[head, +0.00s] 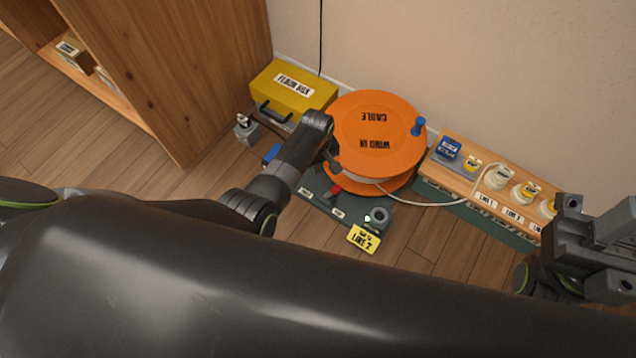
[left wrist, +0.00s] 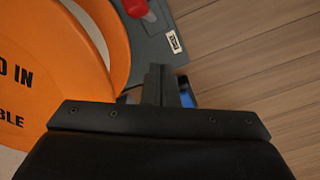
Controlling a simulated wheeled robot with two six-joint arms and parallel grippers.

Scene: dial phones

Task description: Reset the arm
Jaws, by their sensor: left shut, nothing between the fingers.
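My left gripper (head: 332,158) is low beside the left edge of the orange cable reel (head: 375,125), above the grey base plate (head: 350,208). In the left wrist view its two fingers (left wrist: 163,84) are together with nothing between them. The orange reel (left wrist: 45,75) fills the left of that view, and the grey plate with a red lever (left wrist: 136,8) is beyond the fingers. My right gripper (head: 592,250) is at the right edge of the head view, cut off by the frame; its fingertips are not clear.
A yellow box (head: 292,88) stands behind the left arm. A wood-topped unit (head: 470,150) with several round sockets runs along the wall, with a white cable to it. A yellow tag (head: 363,239) lies at the plate's front. A wooden cabinet (head: 175,70) stands left. Floor is clear in front.

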